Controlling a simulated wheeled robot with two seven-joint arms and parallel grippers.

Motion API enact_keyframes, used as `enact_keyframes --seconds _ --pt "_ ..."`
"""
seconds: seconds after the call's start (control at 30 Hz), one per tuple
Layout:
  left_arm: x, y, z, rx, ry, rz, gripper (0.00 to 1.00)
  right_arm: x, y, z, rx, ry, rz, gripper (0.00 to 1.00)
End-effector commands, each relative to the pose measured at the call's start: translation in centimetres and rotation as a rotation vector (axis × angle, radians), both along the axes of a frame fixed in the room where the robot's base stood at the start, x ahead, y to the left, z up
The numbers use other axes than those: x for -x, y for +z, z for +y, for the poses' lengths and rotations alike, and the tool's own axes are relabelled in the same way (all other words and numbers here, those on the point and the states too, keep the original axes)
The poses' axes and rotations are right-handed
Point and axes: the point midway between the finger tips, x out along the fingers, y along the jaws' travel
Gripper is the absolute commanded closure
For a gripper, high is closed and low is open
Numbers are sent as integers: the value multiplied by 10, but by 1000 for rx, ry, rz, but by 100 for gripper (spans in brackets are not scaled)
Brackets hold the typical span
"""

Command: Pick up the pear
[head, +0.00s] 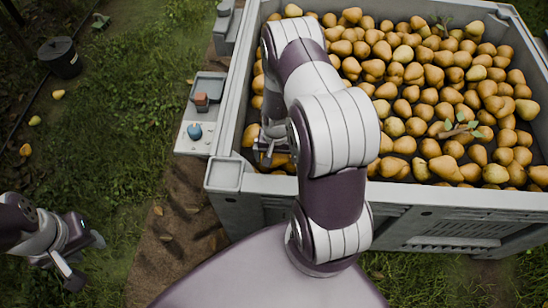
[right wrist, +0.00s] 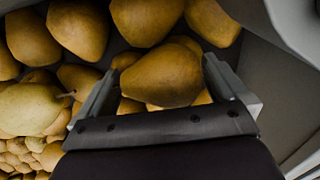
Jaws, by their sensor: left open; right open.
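Many brown-yellow pears (head: 412,100) fill the large grey bin in the head view. My right gripper (head: 268,152) reaches down inside the bin's near left corner, partly hidden behind my arm. In the right wrist view, one brown pear (right wrist: 160,75) lies between the two fingers of the open right gripper (right wrist: 165,92). I cannot tell whether the fingers touch it. A paler greenish pear (right wrist: 30,108) lies to the left of the left finger. My left gripper (head: 82,268) is open and empty over the grass at the lower left.
The bin's rim (head: 450,190) runs close beside my right gripper, and its wall (right wrist: 265,60) shows at the right of the wrist view. A side tray (head: 196,137) holds a blue and a reddish object. A dark bucket (head: 61,57) and a few fallen pears lie on the grass.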

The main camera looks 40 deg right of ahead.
Motion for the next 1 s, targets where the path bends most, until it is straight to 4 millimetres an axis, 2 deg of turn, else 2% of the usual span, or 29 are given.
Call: enact_keyframes --seconds 0.07,0.2,0.23,0.57,0.67,0.8,1.0 --pt "0 1 0 0 0 0 57 0 1 0 0 0 0 0" --pt "0 1 0 0 0 0 57 0 1 0 0 0 0 46" --pt "0 1 0 0 0 0 57 0 1 0 0 0 0 50" --pt "0 3 0 0 0 0 57 -1 7 0 1 0 -1 50" --pt "0 9 0 0 0 0 57 -1 19 0 0 0 -1 50" --pt "0 20 0 0 0 0 57 -1 49 0 2 0 -4 50" --pt "0 30 0 0 0 0 57 32 73 -32 1 -7 -1 50"
